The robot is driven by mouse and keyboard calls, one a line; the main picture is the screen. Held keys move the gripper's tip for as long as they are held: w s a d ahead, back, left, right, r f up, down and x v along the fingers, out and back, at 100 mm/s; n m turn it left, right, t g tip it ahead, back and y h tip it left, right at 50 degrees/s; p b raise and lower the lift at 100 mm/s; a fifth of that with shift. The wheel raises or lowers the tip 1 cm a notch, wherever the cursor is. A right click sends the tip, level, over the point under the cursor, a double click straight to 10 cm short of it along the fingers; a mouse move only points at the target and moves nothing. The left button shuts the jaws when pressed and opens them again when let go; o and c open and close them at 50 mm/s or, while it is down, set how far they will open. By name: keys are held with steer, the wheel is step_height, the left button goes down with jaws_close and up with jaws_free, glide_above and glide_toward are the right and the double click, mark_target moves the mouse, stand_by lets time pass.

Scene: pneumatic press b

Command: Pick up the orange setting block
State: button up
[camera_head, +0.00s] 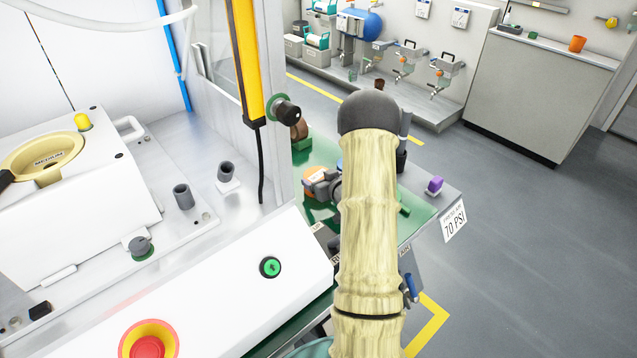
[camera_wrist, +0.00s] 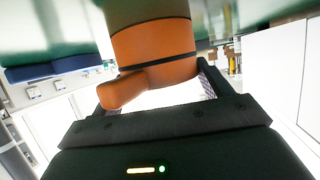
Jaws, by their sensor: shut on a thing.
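An orange rounded block (camera_wrist: 155,45) with a thin dark band and a lobe at its lower left fills the middle of the wrist view. My gripper (camera_wrist: 158,78) is shut on it, with the block between the fingers. I cannot tell whether the block touches the bench.
A press housing with a yellow-and-black post (camera_head: 247,60) stands close on the left. A control panel with a green button (camera_head: 270,267) is in front. Open grey floor (camera_head: 520,240) lies right.

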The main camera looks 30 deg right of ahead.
step_height(320, 180, up, 10)
steer(key=p, duration=0.1)
steer(key=shift+p, duration=0.3)
stand_by(1.0)
